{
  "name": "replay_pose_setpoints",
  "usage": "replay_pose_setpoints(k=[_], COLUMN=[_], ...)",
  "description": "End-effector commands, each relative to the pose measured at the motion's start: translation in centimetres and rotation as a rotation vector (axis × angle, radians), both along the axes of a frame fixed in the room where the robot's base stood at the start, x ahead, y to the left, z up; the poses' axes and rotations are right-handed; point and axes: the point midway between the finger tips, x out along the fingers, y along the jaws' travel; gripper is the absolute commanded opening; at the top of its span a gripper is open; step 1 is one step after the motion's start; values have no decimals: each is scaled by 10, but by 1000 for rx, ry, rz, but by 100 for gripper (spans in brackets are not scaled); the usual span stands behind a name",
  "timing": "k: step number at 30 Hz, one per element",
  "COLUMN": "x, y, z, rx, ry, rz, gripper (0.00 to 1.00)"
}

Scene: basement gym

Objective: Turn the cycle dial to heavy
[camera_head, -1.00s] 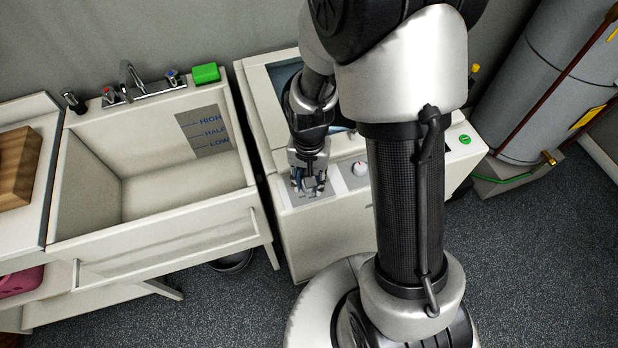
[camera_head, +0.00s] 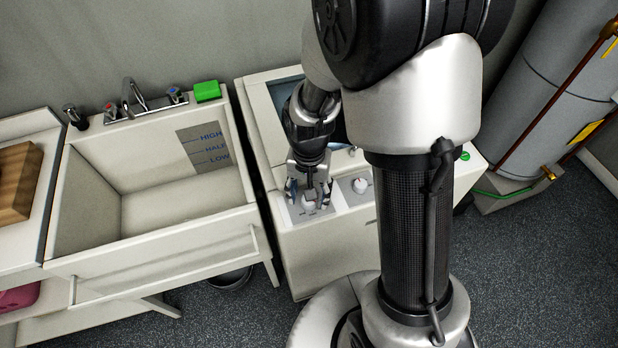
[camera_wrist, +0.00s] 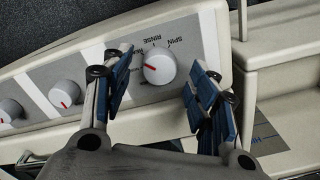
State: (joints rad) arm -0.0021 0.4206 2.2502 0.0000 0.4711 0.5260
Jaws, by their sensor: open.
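The washing machine (camera_head: 300,262) carries a grey dial panel. In the head view my gripper (camera_head: 309,193) is over the left end of the panel and partly covers the dial.
A second dial (camera_wrist: 64,93) and a third dial (camera_wrist: 10,110) sit farther along the panel. A sink (camera_head: 160,255) stands close on the left. A green block (camera_head: 207,91) lies on its back rim. A grey tank (camera_head: 550,80) stands at the right.

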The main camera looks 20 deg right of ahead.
Motion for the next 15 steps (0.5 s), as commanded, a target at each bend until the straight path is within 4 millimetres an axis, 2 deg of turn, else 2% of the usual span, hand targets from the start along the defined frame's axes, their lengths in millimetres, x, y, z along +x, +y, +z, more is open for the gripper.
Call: replay_pose_setpoints(k=[9, 15], x=[1, 1], y=[0, 0], z=[69, 95], rx=[0, 0], ry=[-7, -4], rz=[0, 0], gripper=[54, 54])
